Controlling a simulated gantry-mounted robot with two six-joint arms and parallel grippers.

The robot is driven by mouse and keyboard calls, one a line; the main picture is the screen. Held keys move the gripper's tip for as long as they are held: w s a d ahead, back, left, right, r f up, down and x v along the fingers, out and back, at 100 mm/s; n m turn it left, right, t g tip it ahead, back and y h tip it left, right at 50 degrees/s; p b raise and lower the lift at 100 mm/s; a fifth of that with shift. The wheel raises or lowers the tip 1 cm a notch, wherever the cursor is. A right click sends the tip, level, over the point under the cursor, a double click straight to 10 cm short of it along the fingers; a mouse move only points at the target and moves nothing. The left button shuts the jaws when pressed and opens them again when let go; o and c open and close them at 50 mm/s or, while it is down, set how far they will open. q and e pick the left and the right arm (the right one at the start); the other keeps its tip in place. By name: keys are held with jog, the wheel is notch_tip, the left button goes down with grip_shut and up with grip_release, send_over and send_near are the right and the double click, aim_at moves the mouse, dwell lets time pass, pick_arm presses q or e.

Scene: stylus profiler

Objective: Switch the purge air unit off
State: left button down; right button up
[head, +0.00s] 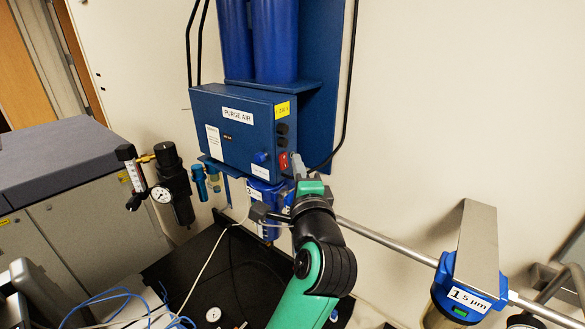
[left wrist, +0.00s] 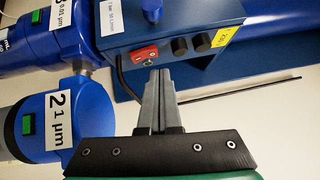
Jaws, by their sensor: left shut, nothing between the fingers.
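The blue purge air unit (head: 230,130) is mounted on the wall, with a "PURGE AIR" label on its front. Its red switch (head: 284,161) sits low on the right side face, below two black round fittings. The red switch also shows in the left wrist view (left wrist: 143,53), just beyond the fingertips. I cannot tell its rocker position. My left gripper (head: 298,164) is shut and empty, with its tips close beside the switch. In the left wrist view its fingers (left wrist: 159,75) lie together, pointing at the side face near the switch; contact cannot be told. My right gripper is not in view.
A blue knob (head: 260,157) is on the unit's front. Blue filter housings hang below, one labelled "2 1 µm" (left wrist: 57,120). A pipe and a "1 5 µm" filter (head: 468,298) are at right. A regulator with gauge (head: 172,185) is at left. Black cables run beside the unit.

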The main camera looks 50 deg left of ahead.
pick_arm(q)
jog(key=d, duration=0.2)
jog(key=shift+w+d+f+b, duration=0.1)
jog(key=shift+w+d+b, duration=0.05)
jog(key=shift+d+b, duration=0.2)
jog(key=r+b+v, duration=0.2)
jog(key=v, duration=0.7)
jog(key=shift+b, duration=0.4)
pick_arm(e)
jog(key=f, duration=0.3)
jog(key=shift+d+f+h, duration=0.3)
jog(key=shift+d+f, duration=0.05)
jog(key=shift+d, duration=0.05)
